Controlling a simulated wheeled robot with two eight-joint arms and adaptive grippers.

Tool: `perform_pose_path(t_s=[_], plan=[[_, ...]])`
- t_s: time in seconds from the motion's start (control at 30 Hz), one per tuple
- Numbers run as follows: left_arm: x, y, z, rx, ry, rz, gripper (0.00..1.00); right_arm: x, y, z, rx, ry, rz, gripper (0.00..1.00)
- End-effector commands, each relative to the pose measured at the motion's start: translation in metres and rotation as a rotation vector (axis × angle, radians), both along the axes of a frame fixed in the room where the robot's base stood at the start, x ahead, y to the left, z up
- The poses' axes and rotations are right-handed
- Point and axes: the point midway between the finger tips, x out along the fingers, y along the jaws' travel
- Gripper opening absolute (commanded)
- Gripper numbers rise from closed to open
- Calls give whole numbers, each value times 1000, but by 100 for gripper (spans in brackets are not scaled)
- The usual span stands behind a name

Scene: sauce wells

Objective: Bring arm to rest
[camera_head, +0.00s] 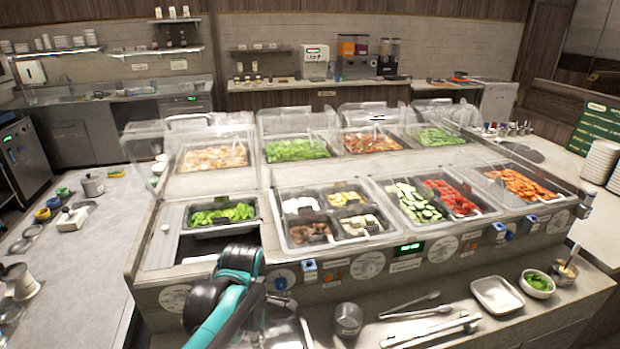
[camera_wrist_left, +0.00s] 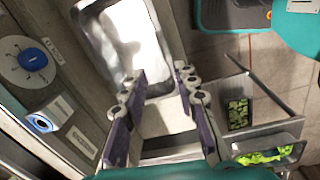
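My left arm (camera_head: 238,275), teal and black, comes in from the bottom of the head view and bends in front of the counter's left front corner. Its gripper cannot be made out clearly there. In the left wrist view my left gripper (camera_wrist_left: 158,76) has its two fingers spread apart with nothing held between them. A shiny metal tray (camera_wrist_left: 118,45) lies beyond the fingertips; I cannot tell the distance.
The counter holds wells of vegetables, with a green-pepper pan (camera_head: 222,214) behind my arm. On the front ledge are a metal cup (camera_head: 348,318), tongs (camera_head: 430,328), a white tray (camera_head: 497,293) and a bowl of greens (camera_head: 537,284). Blue knobs (camera_wrist_left: 34,59) line the counter front.

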Motion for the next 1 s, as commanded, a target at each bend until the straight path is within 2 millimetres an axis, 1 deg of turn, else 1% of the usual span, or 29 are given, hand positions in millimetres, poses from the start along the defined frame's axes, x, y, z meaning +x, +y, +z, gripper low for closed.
perform_pose_path(t_s=[0.03,0.17,0.2,0.27,0.3,0.4,0.53,0.6,0.7,0.8,0.97,1.0], plan=[[-9,4,4,5,-32,-91,29,0,0,0,0,0,0,40],[-31,15,13,49,-149,-436,29,0,0,0,0,0,0,40],[-39,18,14,74,-186,-552,29,0,0,0,0,0,0,40],[-49,23,16,122,-241,-724,29,0,0,0,0,0,0,40],[-55,26,17,160,-274,-837,29,0,0,0,0,0,0,40],[-70,32,16,272,-344,-1105,29,0,0,0,0,0,0,40],[-84,39,13,420,-397,-1380,29,0,0,0,0,0,0,40],[-88,41,11,485,-410,-1484,29,0,0,0,0,0,0,40],[-92,42,9,548,-417,-1577,29,0,0,0,0,0,0,40],[-93,43,9,573,-418,-1616,29,0,0,0,0,0,0,40],[-93,43,9,577,-417,-1622,29,0,0,0,0,0,0,40],[-93,43,9,577,-417,-1622,29,0,0,0,0,0,0,34]])
